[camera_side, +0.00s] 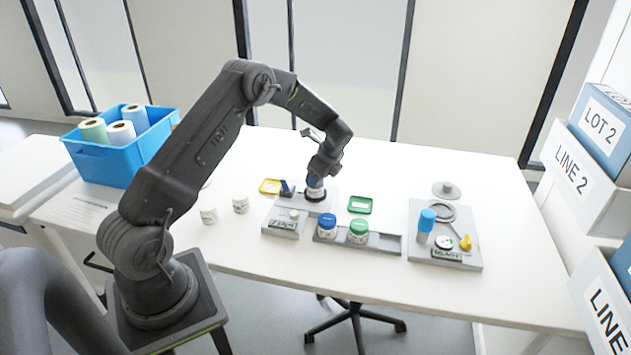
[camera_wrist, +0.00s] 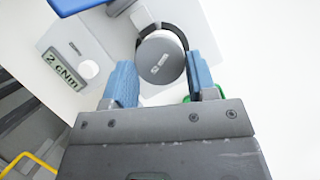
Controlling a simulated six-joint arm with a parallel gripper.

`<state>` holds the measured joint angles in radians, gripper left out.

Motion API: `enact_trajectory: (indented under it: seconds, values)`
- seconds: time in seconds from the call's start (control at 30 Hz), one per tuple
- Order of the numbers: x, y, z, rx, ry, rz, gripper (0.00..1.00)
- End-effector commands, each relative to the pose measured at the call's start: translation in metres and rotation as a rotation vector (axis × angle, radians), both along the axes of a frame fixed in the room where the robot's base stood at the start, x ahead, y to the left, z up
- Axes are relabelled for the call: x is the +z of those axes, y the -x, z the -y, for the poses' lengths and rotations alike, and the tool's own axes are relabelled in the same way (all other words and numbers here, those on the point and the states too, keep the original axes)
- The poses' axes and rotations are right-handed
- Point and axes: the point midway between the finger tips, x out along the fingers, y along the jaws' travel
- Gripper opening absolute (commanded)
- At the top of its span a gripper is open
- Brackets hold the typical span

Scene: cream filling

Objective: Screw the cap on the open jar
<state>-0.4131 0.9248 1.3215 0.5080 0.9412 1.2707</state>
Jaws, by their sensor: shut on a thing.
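My gripper (camera_side: 316,178) points down over the grey torque station at the middle of the table. Its blue finger pads (camera_wrist: 161,82) are shut on a round grey cap (camera_wrist: 160,60) with small marks on its top. The cap sits between the pads, inside a dark ring holder (camera_wrist: 180,38). In the side view a pale jar (camera_side: 315,190) stands upright in this holder, right below my fingers. The fingers hide the jar's rim, so I cannot tell how far the cap sits on it. The station's display (camera_side: 284,223) reads 2 cNm in the wrist view (camera_wrist: 63,67).
A blue-lidded jar (camera_side: 327,226) and a green-lidded jar (camera_side: 358,232) stand in a grey rack in front. Two white jars (camera_side: 208,214) (camera_side: 240,205) stand at left. Another grey station (camera_side: 470,225) is at right.

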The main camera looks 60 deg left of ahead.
Motion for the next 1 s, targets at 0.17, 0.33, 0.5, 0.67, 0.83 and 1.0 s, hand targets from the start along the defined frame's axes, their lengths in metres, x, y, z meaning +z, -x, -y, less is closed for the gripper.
enact_trajectory:
  seconds: [0.17, 0.33, 0.5, 0.67, 0.83, 1.0]
  values:
    - [0.0003, 0.004, 0.0003, -0.28, 0.0, -0.001, 0.31]
    - [-0.0005, 0.0044, 0.0007, -0.398, 0.0, -0.001, 0.31]
    - [-0.0005, 0.0041, 0.0007, -0.4, 0.0, -0.001, 0.31]
    - [-0.0005, 0.0041, 0.0007, -0.398, 0.0, -0.001, 0.65]
    - [-0.0003, 0.0038, 0.0007, -0.397, 0.0, 0.0, 0.74]
    - [-0.0004, 0.0034, 0.0007, -0.377, 0.0, 0.0, 0.74]
